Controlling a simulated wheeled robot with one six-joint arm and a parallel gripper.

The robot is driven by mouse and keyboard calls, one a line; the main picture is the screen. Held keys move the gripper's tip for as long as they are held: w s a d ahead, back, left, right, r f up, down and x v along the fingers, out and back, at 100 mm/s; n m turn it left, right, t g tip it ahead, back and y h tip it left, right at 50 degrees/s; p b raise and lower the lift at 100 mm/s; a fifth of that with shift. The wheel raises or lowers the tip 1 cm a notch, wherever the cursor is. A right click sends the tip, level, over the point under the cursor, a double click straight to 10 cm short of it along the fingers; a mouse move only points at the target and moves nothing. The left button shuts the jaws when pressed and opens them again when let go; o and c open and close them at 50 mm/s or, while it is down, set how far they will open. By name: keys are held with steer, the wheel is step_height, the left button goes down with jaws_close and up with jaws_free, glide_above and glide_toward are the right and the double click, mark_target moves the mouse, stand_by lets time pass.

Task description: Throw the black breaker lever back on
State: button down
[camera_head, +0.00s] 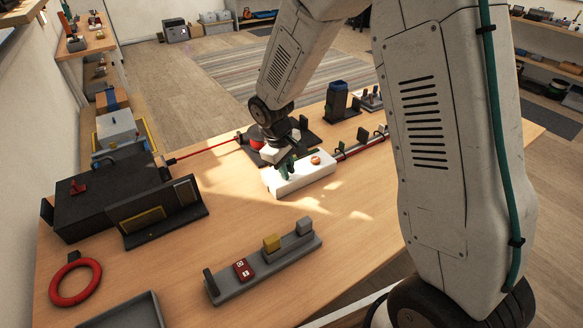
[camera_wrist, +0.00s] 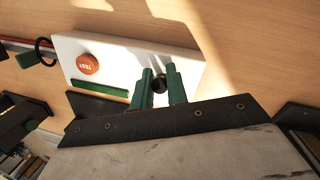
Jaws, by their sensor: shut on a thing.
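The white breaker box (camera_head: 305,181) lies on the wooden workbench, with an orange TEST button (camera_head: 315,160) on top. In the wrist view the white box (camera_wrist: 115,50) shows the button (camera_wrist: 88,64) at its left. My gripper (camera_wrist: 160,86) has green fingers closed around the small black lever (camera_wrist: 159,84), whose round dark end shows between them. In the head view my gripper (camera_head: 287,165) is over the left part of the box, and the lever is hidden there. I cannot tell which way the lever is tilted.
A red cable (camera_head: 203,151) runs from a black box (camera_head: 100,190) towards the breaker. A grey rack (camera_head: 265,268) with coloured blocks and a red ring (camera_head: 75,282) lie nearer. A dark blue holder (camera_head: 338,100) stands behind. Bare bench lies in front of the breaker.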

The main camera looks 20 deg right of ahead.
steer(key=w+g, duration=0.1)
steer(key=g, duration=0.1)
steer(key=w+g+h, duration=0.1)
steer(key=g, duration=0.2)
steer(key=shift+w+a+r, duration=0.15)
steer(key=g, duration=0.1)
steer(key=w+g, duration=0.1)
steer(key=g, duration=0.1)
steer(key=g+h, duration=0.1)
steer(key=shift+w+a+n, duration=0.2)
steer(key=shift+w+n, duration=0.05)
steer(key=shift+n, duration=0.15)
steer(key=shift+g, duration=0.3)
steer(key=c, duration=1.7)
jaws_free()
steer(key=shift+f, duration=0.2)
steer(key=v, duration=0.7)
steer(key=shift+w+a+r, duration=0.15)
steer(key=shift+w+r, duration=0.05)
steer(key=shift+w, duration=0.1)
